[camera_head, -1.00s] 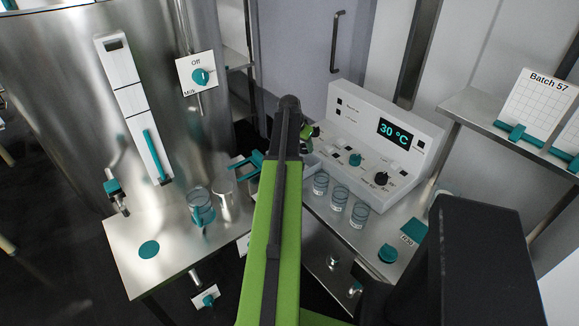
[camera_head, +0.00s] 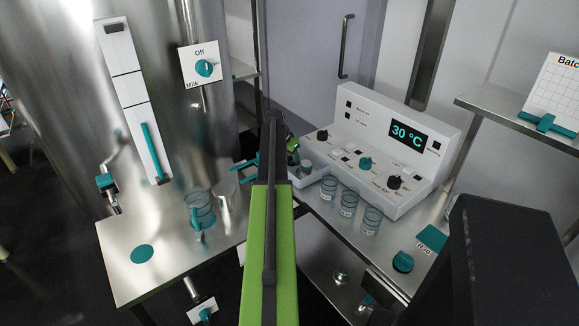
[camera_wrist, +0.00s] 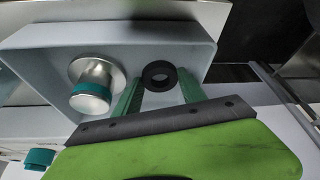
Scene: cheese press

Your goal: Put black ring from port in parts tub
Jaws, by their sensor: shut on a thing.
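My gripper (camera_wrist: 158,84) has its green fingers closed on the black ring (camera_wrist: 160,68) in the wrist view. The ring is between the fingertips, over the pale parts tub (camera_wrist: 108,38). I cannot tell whether the ring touches the tub floor. A silver flanged part with a teal band (camera_wrist: 94,84) is in the tub, left of the ring. In the head view, the tub (camera_head: 307,182) sits in front of the control panel's left end. My gripper (camera_head: 292,152) shows just behind it, partly hidden by my arm. The ring cannot be made out there.
Several glass jars (camera_head: 348,203) stand right of the tub, close to the white control panel (camera_head: 375,165) reading 30 °C. A steel bench (camera_head: 170,272) with a teal-handled jug (camera_head: 200,210) is at the left, beside a large steel vat (camera_head: 60,100).

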